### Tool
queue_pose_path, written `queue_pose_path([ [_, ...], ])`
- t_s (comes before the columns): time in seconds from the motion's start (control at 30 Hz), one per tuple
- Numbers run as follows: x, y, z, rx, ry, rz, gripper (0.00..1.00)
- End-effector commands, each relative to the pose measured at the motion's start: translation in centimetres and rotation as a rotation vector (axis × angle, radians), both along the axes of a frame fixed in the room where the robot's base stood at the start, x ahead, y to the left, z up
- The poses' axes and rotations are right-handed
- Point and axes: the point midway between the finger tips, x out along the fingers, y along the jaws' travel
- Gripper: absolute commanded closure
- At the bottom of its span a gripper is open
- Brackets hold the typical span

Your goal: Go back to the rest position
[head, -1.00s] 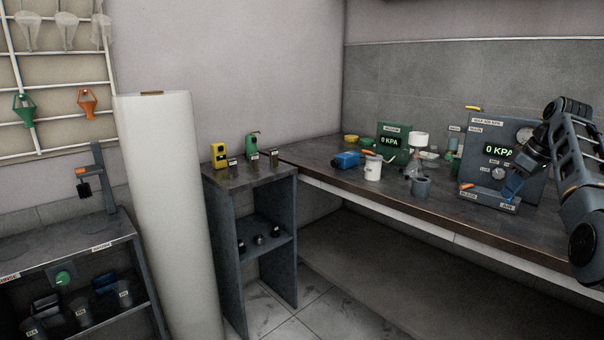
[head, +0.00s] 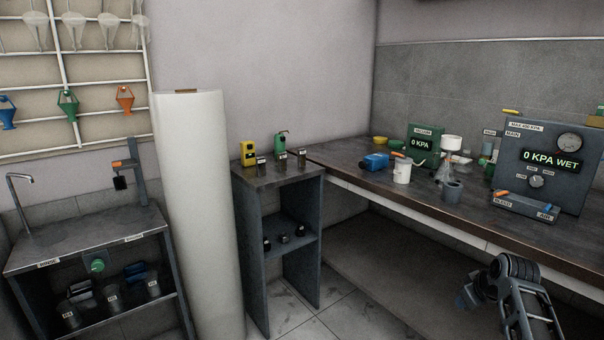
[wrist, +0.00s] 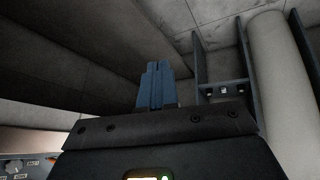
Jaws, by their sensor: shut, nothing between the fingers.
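My gripper (head: 468,297) hangs in front of the long dark workbench (head: 470,212), below its top, at the lower right of the head view. In the wrist view my gripper (wrist: 157,82) shows its two blue fingers pressed together with nothing between them. It touches nothing that I can see.
A sink stand (head: 88,245) is at far left. On the bench are a blue device (head: 374,161) and a white cup (head: 402,173). Floor shows between.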

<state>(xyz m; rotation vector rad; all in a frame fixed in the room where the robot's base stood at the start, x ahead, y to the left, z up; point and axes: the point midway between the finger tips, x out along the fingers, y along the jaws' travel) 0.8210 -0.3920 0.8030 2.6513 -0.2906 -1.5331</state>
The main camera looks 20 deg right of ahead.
Motion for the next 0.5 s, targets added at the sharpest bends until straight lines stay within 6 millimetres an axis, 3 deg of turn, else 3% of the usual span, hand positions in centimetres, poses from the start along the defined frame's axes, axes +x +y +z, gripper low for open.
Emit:
queue_pose_path([
  [0.03, -0.8, 2.3, -1.9, -0.007, -0.011, 0.001, 1.0],
  [0.2, -3.4, 8.5, -5.9, -0.04, -0.075, -0.007, 1.0],
  [0.5, -10.4, 18.9, -9.2, -0.078, -0.205, 0.002, 1.0],
])
